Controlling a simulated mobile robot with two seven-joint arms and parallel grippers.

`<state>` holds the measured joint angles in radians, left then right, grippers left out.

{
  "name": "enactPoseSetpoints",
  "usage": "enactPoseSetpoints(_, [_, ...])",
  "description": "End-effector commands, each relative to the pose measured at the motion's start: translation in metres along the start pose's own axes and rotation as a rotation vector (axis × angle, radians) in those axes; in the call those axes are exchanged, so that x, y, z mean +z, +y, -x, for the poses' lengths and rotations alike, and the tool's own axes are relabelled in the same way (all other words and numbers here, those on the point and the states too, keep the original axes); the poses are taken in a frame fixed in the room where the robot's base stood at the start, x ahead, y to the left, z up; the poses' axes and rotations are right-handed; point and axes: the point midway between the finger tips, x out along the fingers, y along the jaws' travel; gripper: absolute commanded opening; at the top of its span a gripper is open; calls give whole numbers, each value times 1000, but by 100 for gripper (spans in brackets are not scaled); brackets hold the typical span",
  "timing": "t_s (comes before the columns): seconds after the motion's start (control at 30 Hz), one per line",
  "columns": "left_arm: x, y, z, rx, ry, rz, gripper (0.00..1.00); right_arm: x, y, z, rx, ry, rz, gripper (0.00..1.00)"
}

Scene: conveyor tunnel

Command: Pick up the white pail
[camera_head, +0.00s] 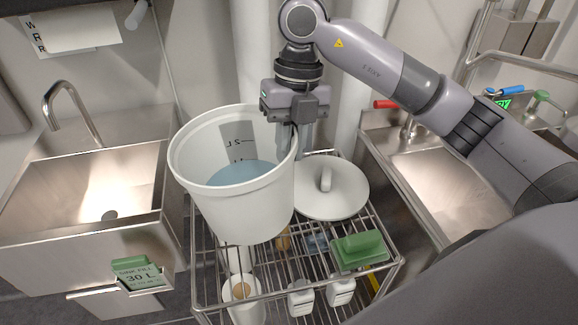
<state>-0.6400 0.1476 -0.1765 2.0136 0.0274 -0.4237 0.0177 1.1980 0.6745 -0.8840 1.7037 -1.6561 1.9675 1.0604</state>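The white pail (240,210) is upright at the left of the wire rack, with its open top facing up. It holds bluish liquid (245,174) below dark level marks on its inner wall. My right gripper (298,140) points down at the pail's right rim. Its fingers are at the rim, partly hidden by the pail and the gripper body, so I cannot tell whether they are closed on it. A round white lid (330,188) with a raised handle lies right of the pail. My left gripper is not in view.
The wire rack (222,290) also carries a green-topped sponge or block (359,249). White containers (301,298) show lower down.

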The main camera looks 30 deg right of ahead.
Motion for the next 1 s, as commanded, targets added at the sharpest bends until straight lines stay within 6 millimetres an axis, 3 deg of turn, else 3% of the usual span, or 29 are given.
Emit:
enactPoseSetpoints(0.03, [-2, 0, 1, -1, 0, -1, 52, -1, 4, 21, 10, -12, 3, 0])
enactPoseSetpoints(0.1, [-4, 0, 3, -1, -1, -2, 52, -2, 7, 39, 9, -13, 3, 0])
enactPoseSetpoints(0.43, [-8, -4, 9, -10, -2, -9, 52, -9, 14, 98, 8, -10, 1, 0])
enactPoseSetpoints(0.7, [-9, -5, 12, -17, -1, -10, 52, -11, 18, 121, 8, -7, 1, 0])
enactPoseSetpoints(1.0, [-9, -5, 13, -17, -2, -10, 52, -12, 19, 127, 9, -5, 2, 0])
